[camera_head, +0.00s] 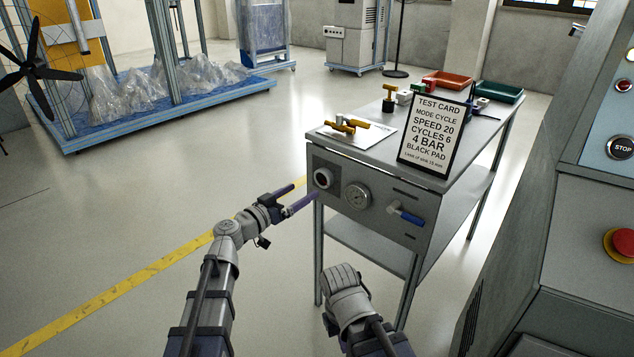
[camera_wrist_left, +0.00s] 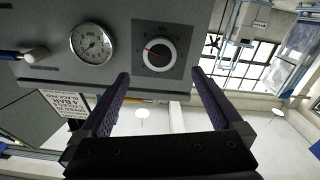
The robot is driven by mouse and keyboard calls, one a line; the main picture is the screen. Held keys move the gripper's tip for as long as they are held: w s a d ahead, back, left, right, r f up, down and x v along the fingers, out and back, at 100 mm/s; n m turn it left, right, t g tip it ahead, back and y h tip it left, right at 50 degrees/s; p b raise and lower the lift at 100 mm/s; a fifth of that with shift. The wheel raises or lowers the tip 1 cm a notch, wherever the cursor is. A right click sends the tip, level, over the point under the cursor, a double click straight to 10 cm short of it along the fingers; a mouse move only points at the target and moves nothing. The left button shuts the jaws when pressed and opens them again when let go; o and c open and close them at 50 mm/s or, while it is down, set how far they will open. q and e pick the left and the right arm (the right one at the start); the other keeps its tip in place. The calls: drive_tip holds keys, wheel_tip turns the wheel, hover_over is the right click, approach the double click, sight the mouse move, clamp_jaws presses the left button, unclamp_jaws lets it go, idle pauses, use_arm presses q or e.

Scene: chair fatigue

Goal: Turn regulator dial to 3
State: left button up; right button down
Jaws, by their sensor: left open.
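The regulator dial (camera_head: 323,178) is a round knob on a dark square plate at the left of the grey cart's front panel. In the left wrist view the dial (camera_wrist_left: 158,54) has a white ring, a dark centre and a red pointer aimed to the left; its scale marks are too small to read. A pressure gauge (camera_head: 357,195) sits beside it, also in the left wrist view (camera_wrist_left: 92,43). My left gripper (camera_head: 291,197) is open and empty, a little short of the dial, with its fingers (camera_wrist_left: 158,90) apart. My right arm shows at the bottom, its fingertips not visible.
A blue-handled valve (camera_head: 406,214) sticks out at the panel's right. A test card (camera_head: 432,134) stands on the cart top (camera_head: 375,140) near brass parts (camera_head: 347,125). A machine with a red emergency button (camera_head: 621,243) stands close at right.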

sight(321, 178)
use_arm(q)
drive_tip(key=shift+x, duration=3.95)
drive_tip(key=c, duration=1.3)
